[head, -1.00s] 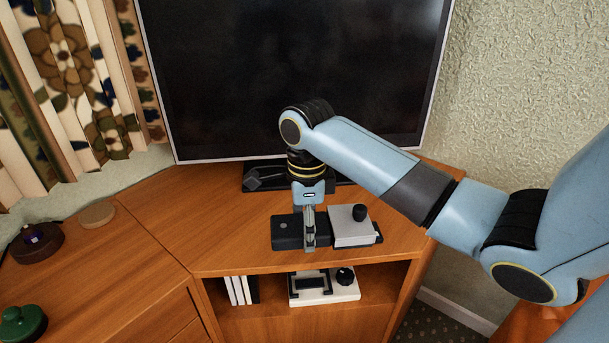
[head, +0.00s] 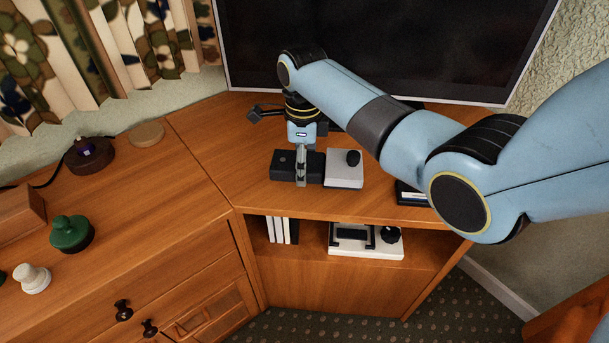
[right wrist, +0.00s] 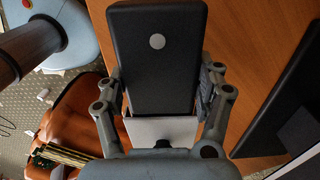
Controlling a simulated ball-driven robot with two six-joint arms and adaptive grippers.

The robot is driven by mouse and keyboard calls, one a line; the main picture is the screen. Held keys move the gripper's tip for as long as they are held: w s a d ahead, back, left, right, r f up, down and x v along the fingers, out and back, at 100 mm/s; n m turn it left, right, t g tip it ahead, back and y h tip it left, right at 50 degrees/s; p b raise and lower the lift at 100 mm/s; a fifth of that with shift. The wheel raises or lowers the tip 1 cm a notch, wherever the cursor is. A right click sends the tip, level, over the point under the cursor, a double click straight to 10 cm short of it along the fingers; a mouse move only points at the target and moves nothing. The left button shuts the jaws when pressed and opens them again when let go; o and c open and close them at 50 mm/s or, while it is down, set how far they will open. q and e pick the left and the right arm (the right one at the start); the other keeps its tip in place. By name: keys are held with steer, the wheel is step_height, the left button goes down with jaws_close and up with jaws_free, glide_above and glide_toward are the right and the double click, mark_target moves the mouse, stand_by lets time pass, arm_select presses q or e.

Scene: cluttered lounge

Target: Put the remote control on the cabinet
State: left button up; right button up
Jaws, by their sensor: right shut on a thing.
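What I take to be the remote control (head: 285,166) is a black block with a light grey section bearing a black knob. The two parts seem to be one piece. My right gripper (head: 302,174) is shut on its black part, over the top of the wooden TV stand (head: 240,185); a gap beneath is hard to judge. In the right wrist view, the remote's black part (right wrist: 157,60) lies between the fingers of my right gripper (right wrist: 162,92). A wooden cabinet (head: 130,225) with drawers adjoins at left. My left gripper is not in view.
A television (head: 400,40) stands close behind my right arm. A dark flat item (head: 411,196) lies right of the remote. A green pot (head: 71,233), a white piece (head: 33,278) and a round disc (head: 146,133) occupy the cabinet top, with bare wood between.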

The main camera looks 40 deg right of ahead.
step_height(320, 180, down, 3)
steer(key=shift+f+b, duration=0.3)
steer(key=shift+f, duration=0.15)
steer(key=o, duration=1.3)
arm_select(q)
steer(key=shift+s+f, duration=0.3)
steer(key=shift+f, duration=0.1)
arm_select(e)
steer(key=shift+o, duration=0.2)
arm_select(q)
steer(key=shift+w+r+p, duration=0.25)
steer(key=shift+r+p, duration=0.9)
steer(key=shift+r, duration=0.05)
arm_select(e)
step_height(320, 180, up, 12)
steer(key=shift+r, duration=0.15)
